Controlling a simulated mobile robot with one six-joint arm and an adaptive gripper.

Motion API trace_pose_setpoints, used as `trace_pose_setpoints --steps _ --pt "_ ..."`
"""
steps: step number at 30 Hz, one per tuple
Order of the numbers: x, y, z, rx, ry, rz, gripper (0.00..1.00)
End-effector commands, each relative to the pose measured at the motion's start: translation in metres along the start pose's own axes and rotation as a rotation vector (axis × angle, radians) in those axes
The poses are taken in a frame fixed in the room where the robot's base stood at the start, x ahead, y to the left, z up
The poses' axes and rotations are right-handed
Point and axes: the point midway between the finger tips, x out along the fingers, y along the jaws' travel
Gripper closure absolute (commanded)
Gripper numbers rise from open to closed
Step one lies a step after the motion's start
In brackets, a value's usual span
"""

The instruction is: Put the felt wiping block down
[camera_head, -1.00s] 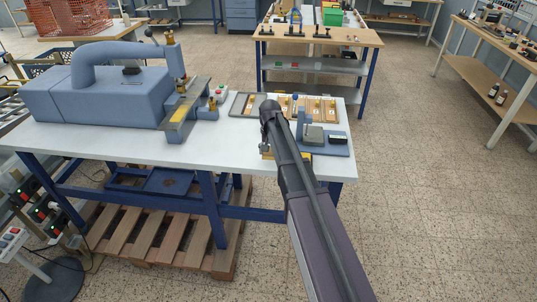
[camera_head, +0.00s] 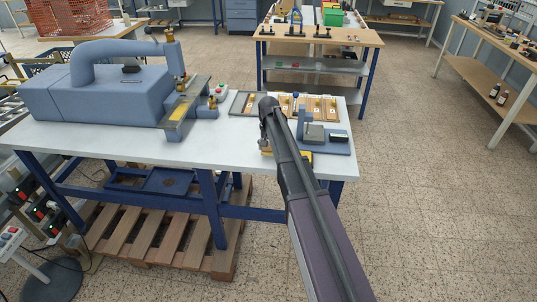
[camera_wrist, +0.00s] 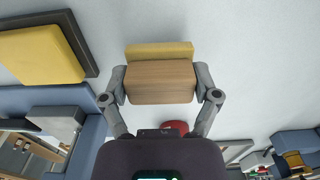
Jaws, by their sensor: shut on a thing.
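My gripper (camera_wrist: 160,88) is shut on the felt wiping block, its two fingers pressing the sides. The block has a wooden body (camera_wrist: 160,76) and a yellow felt layer (camera_wrist: 160,50) along its far edge in the wrist view. The block is over the white tabletop (camera_head: 215,148); I cannot tell whether it touches. In the head view my arm largely covers the gripper and block near the table's front right part. A yellow pad (camera_wrist: 42,55) in a dark-edged frame (camera_wrist: 78,43) lies to the left in the wrist view.
A blue base plate (camera_head: 338,149) with a grey block (camera_head: 314,133) is at the table's right end. A large blue press (camera_head: 100,92) fills the left. Bare tabletop lies between press and arm.

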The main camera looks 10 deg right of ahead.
Motion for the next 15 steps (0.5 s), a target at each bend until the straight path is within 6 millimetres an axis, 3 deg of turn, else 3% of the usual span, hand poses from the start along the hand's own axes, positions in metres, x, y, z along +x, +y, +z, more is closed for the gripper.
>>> trace_pose_setpoints --steps 1,6,15 --pt "0.009 0.0 0.0 0.0 0.0 0.0 0.59" --pt "0.019 0.0 0.0 0.0 0.0 0.0 0.59" --pt "0.021 0.001 0.0 0.001 0.0 0.0 0.59"
